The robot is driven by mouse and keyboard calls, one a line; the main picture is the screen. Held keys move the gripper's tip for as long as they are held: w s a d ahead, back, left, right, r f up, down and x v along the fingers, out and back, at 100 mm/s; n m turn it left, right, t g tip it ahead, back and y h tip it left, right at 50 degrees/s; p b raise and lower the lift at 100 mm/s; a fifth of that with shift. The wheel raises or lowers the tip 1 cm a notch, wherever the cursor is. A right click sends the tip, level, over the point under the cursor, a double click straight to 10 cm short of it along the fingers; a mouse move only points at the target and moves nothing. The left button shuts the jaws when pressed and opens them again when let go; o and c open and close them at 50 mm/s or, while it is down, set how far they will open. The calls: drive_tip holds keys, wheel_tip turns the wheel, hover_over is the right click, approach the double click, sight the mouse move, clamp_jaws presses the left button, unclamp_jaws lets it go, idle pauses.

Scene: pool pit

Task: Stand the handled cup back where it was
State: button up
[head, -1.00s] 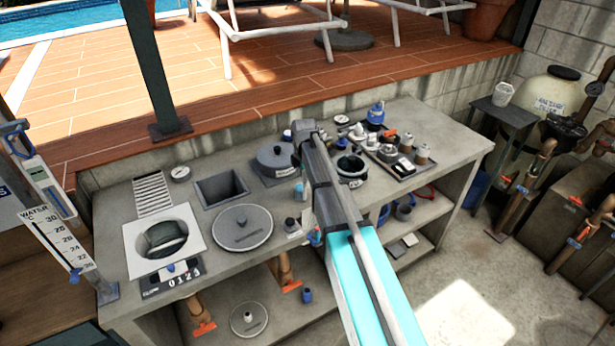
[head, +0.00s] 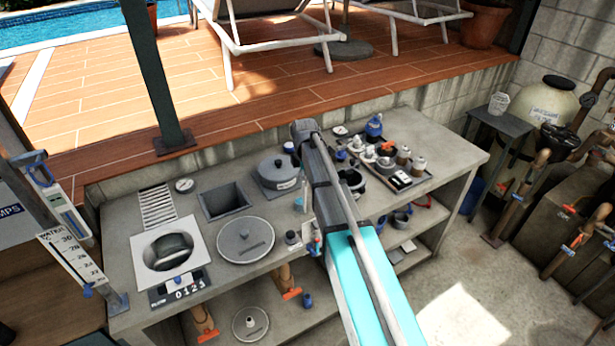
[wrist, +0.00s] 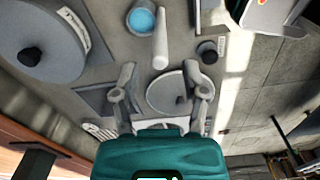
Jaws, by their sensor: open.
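A round grey cup (wrist: 142,19) with a light-blue inside stands on the bench in the wrist view. A pale rod (wrist: 160,42) lies close beside it, looking like its handle; I cannot tell whether they join. In the head view a small light-blue and white item (head: 301,196), apparently this cup, is partly hidden by my arm. My gripper (wrist: 162,68) is open and empty above the bench, with the cup beyond its fingertips. In the head view my arm hides the gripper.
A tray (head: 398,181) of bottles is at right. Bare bench lies at its right end.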

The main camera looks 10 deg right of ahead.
drive_tip(key=shift+r+p, duration=2.4)
drive_tip(key=shift+r, duration=0.3)
drive_tip(key=shift+s, duration=0.1)
drive_tip(key=s+m, duration=1.9)
drive_tip(key=s, duration=0.7)
drive_tip(key=shift+m, duration=0.4)
drive_tip(key=shift+s, duration=0.1)
